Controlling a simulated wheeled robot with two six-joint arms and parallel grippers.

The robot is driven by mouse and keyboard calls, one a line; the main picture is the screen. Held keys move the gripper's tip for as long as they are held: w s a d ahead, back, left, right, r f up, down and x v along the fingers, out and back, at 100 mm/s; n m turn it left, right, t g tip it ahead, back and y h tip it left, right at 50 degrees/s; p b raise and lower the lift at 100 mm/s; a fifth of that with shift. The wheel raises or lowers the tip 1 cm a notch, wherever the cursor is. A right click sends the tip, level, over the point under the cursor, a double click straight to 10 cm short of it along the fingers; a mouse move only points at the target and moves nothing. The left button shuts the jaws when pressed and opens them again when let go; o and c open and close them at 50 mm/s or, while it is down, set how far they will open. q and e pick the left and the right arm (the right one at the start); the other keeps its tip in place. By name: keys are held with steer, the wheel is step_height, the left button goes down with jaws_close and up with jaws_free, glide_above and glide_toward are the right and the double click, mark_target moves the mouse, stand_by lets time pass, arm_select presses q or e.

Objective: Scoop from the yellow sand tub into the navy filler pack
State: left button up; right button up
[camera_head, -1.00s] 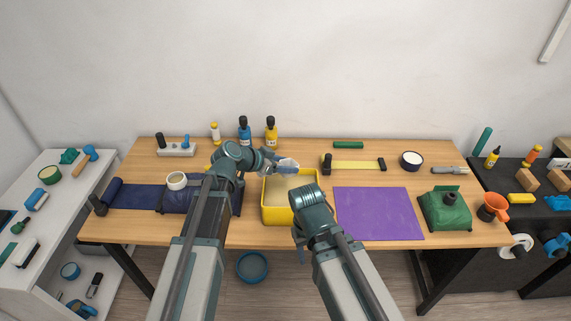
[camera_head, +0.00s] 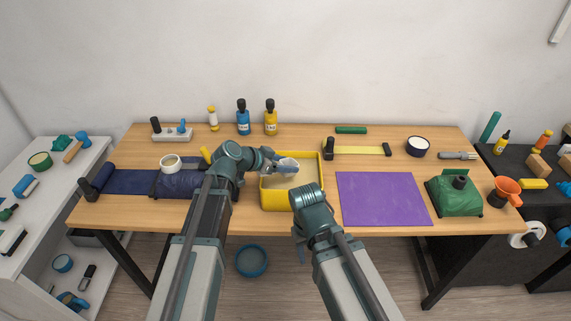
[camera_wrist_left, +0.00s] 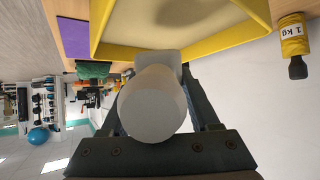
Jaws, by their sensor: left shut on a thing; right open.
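The yellow tub (camera_head: 291,207) stands at the middle of the table with pale sand (camera_head: 305,180) inside. My left gripper (camera_head: 274,161) is shut on a whitish scoop (camera_head: 288,164) at the tub's back left. The scoop shows against the sand; whether it touches it or carries any I cannot tell. In the left wrist view the scoop (camera_wrist_left: 152,105) is between the fingers, below the tub's rim (camera_wrist_left: 180,52) in the picture. The navy filler pack (camera_head: 178,186) lies left of my left arm, partly hidden, with a round white mouth (camera_head: 171,162). My right gripper (camera_head: 301,246) is open, in front of the tub.
A purple mat (camera_head: 385,198) lies right of the tub, and a green pack (camera_head: 455,194) beyond it. Blue (camera_head: 243,120) and yellow (camera_head: 270,120) bottles stand behind the tub. A blue bowl (camera_head: 252,261) is on the floor. The table's front edge is near my arms.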

mark_target(285, 176)
arm_select(q)
steer(key=shift+f+b, duration=1.9)
steer(key=shift+f, duration=0.35)
steer(key=shift+f+b, duration=0.5)
steer(key=shift+r, duration=0.1)
steer(key=shift+t+h, duration=0.3)
steer(key=shift+h, duration=0.2)
steer(key=shift+r+p, duration=1.5)
steer(key=shift+r, duration=0.95)
steer(key=shift+t+h, duration=0.7)
steer(key=shift+h, duration=0.1)
steer(key=shift+r+p, duration=2.1)
steer(key=shift+r, duration=1.95)
steer(key=shift+s+d, duration=0.1)
